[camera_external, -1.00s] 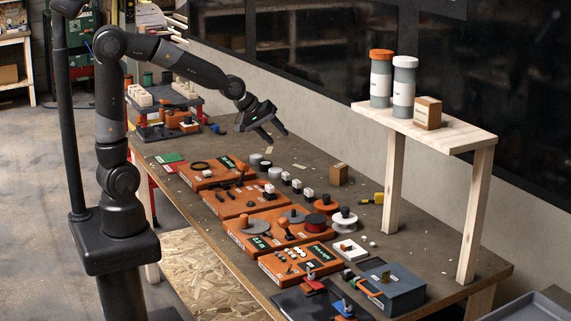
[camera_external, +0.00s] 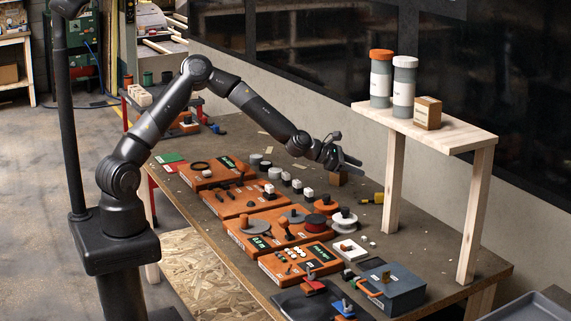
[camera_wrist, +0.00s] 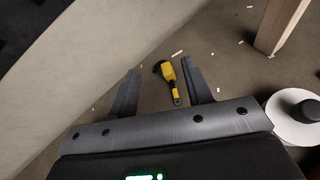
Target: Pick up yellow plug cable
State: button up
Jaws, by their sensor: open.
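The yellow plug cable (camera_external: 378,197) lies on the workbench near the left leg of the wooden shelf. In the wrist view it is a yellow body with black ends (camera_wrist: 171,78), lying on the brown bench top between the two fingers. My gripper (camera_external: 354,166) is above the bench, up and to the left of the plug in the external view, with its fingers apart and empty. The wrist view shows the open fingers (camera_wrist: 160,90) with the plug beyond them, apart from both.
A wooden shelf leg (camera_wrist: 280,22) stands close to the plug. A white spool (camera_wrist: 293,120) is at the right of the wrist view. A cardboard box (camera_external: 338,178) is beneath my gripper. Orange trays (camera_external: 262,268) cover the bench's front. Small pale scraps lie around the plug.

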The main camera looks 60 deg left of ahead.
jog(key=w+f+n, duration=0.1)
jog(key=w+n, duration=0.1)
send_near(375, 196)
jog(key=x, duration=0.2)
jog(key=shift+w+d+f, duration=0.1)
jog(key=shift+w, duration=0.3)
jog(key=shift+w+d+f+t, duration=0.3)
jog(key=shift+w+f, duration=0.35)
jog(key=shift+w, duration=0.1)
jog(key=shift+x, duration=2.9)
grip_shut()
